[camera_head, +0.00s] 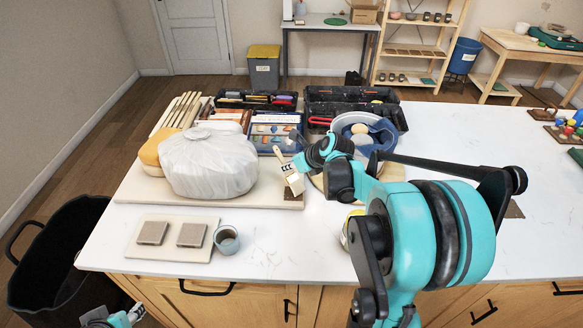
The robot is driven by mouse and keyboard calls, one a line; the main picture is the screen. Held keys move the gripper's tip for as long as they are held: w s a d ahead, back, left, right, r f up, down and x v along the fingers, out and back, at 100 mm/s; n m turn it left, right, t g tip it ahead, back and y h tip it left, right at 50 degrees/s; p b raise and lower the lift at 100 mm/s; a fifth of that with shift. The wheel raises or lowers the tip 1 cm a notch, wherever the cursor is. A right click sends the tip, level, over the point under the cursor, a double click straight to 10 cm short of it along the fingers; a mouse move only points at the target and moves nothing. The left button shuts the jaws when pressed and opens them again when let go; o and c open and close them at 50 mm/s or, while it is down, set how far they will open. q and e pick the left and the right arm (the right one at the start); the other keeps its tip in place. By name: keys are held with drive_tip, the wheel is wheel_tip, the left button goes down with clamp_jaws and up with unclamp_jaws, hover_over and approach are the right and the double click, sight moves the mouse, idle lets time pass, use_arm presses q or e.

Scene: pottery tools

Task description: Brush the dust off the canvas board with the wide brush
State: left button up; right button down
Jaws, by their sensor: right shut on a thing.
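A wide brush (293,181) with pale bristles and a light handle is held by my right gripper (290,160). The bristles point down over the right end of a cream board (135,192), which looks like the canvas board. I cannot tell whether they touch it. A large white wrapped bag (208,163) covers much of this board. A small dark patch shows near the bristles; dust cannot be made out clearly. My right arm hides part of the tabletop. My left gripper (112,320) shows only partly at the bottom left edge, its fingers unclear.
A smaller board (137,248) with two grey-brown tiles and a grey cup (227,240) stand at the front left. A black bin (60,262) is at left. The right tabletop is mostly clear.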

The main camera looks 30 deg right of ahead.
sight(278, 152)
drive_tip(key=shift+w+a+f+b, duration=0.15)
drive_tip(key=shift+w, duration=0.55)
drive_tip(key=shift+w+a+f+b, duration=0.1)
drive_tip(key=shift+w+a+b, duration=0.05)
drive_tip(key=shift+w, duration=0.55)
drive_tip(key=shift+w+a+r, duration=0.1)
drive_tip(key=shift+w+a, duration=0.05)
drive_tip(key=shift+w, duration=0.95)
drive_tip(key=shift+w+a, duration=0.15)
drive_tip(key=shift+w, duration=0.15)
drive_tip(key=shift+r+p, duration=0.9)
drive_tip(key=shift+r, duration=0.15)
drive_tip(key=shift+f, duration=0.1)
